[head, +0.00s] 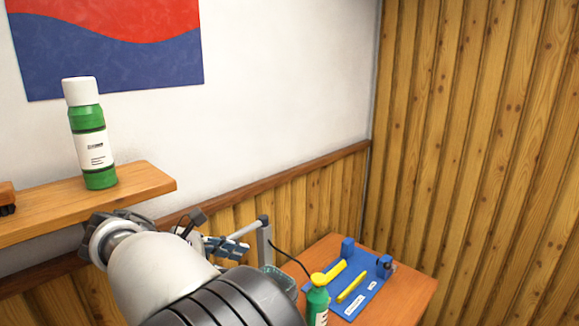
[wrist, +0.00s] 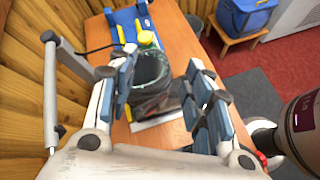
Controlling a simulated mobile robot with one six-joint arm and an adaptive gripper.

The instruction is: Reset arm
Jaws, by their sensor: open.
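My gripper (wrist: 165,98) is open in the wrist view, its two blue-padded fingers spread wide with nothing held. A dark, glassy jar (wrist: 152,72) shows between the fingers, beyond them on the bench; how far below is hard to tell. In the head view my arm fills the lower middle, and my gripper (head: 226,248) shows partly beyond it, left of the bench. The jar's clear rim (head: 283,278) shows just past my arm, its lower part hidden.
The wooden bench (head: 405,300) carries a blue tool board (head: 372,284) with yellow tools and a green bottle (head: 317,305) with a yellow top. A white-capped green bottle (head: 91,140) stands on a wall shelf (head: 145,180). A blue bag (wrist: 245,17) sits on a stool.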

